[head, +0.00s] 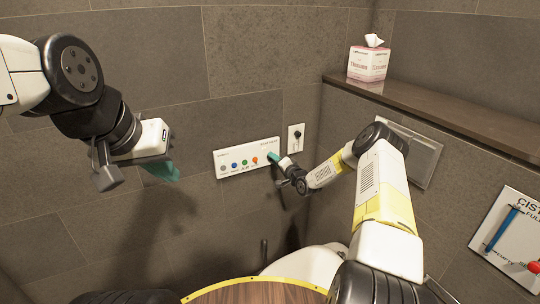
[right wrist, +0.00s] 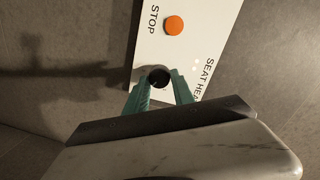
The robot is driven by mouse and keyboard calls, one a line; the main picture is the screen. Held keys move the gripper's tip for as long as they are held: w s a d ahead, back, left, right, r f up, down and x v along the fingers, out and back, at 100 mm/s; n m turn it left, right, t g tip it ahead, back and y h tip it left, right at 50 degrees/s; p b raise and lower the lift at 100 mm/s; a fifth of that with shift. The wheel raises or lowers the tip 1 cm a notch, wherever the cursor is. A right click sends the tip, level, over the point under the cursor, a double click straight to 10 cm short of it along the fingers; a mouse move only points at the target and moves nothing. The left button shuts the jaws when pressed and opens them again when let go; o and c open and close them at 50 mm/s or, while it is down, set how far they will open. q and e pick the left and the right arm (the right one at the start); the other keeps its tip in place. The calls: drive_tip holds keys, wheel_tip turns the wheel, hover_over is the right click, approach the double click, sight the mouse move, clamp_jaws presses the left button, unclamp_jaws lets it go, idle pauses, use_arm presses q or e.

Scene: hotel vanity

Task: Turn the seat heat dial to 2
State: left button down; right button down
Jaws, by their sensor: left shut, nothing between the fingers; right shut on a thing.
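The white control panel (head: 247,158) is on the back wall, with several coloured buttons in a row. In the head view my right gripper (head: 275,160) covers the dial at the panel's right end. The dial's setting cannot be read. My left gripper (head: 168,172) is shut and empty, in the air left of the panel.
An orange button (right wrist: 174,25) marked STOP sits beside the dial. A small white wall plate (head: 296,137) is right of the panel. A tissue box (head: 367,63) stands on a ledge (head: 450,112). A cistern sign (head: 512,240) is at far right. A white toilet (head: 305,265) is below.

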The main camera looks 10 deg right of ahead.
drive_tip(key=shift+s+f, duration=0.1)
drive_tip(key=shift+f, duration=0.1)
drive_tip(key=c, duration=1.1)
unclamp_jaws()
drive_tip(key=shift+r, duration=0.1)
drive_tip(key=v, duration=0.7)
drive_tip(key=shift+s+d, duration=0.15)
drive_tip(key=shift+s, duration=0.15)
